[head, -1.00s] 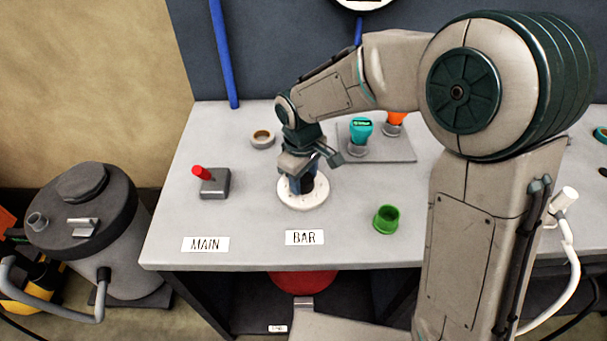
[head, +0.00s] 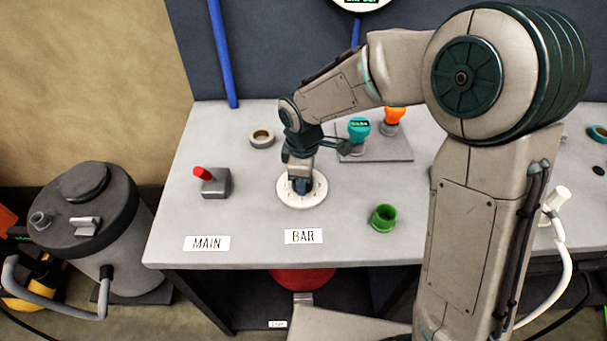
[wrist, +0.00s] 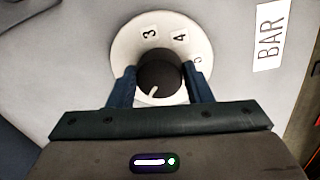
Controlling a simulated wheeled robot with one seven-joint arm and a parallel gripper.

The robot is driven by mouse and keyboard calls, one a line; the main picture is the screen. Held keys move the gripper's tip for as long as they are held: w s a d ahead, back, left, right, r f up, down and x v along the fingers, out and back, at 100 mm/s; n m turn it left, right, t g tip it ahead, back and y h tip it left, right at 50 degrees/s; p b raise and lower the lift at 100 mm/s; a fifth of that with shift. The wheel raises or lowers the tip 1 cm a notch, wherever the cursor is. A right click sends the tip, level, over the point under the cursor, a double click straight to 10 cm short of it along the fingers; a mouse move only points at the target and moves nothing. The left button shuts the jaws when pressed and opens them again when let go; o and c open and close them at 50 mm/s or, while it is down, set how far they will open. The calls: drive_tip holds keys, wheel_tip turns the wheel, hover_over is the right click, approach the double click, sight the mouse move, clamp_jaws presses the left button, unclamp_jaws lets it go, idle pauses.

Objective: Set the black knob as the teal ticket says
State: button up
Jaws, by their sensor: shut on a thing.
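The black knob (wrist: 160,76) sits in the middle of a round white dial (wrist: 120,48) marked 3, 4 and a partly hidden 5. The dial also shows on the table in the head view (head: 315,198), behind the BAR label (head: 304,236). My gripper (wrist: 159,80) is shut on the knob, one blue finger on each side. The knob's white pointer line points down in the wrist view, towards my gripper's body and away from the visible numbers. The near side of the dial is hidden. I see no ticket I can read; a teal-topped object (head: 358,130) has a small dark label, too small to read.
A red-handled switch box (head: 214,183) stands left, behind the MAIN label (head: 206,243). A tape roll (head: 262,138), a green cup (head: 383,218) and an orange-topped object (head: 391,116) are around the dial. The front of the table is mostly clear.

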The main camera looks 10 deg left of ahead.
drive_tip(key=shift+w, duration=0.1)
drive_tip(key=o, duration=1)
drive_tip(key=r, duration=0.9)
drive_tip(key=s+r, duration=0.1)
drive_tip(key=r, duration=0.4)
drive_tip(key=shift+d, duration=0.1)
drive_tip(key=s+d+m, duration=0.4)
drive_tip(key=d+m, duration=0.2)
drive_tip(key=d, duration=0.2)
drive_tip(key=s+d+f+m+t, duration=0.1)
drive_tip(key=s+d+m, duration=0.3)
drive_tip(key=d, duration=0.5)
drive_tip(key=s+d+m+t, duration=0.1)
drive_tip(key=s+d+m, duration=0.4)
drive_tip(key=d+m, duration=0.3)
drive_tip(key=shift+d+f, duration=0.25)
drive_tip(key=shift+d, duration=0.05)
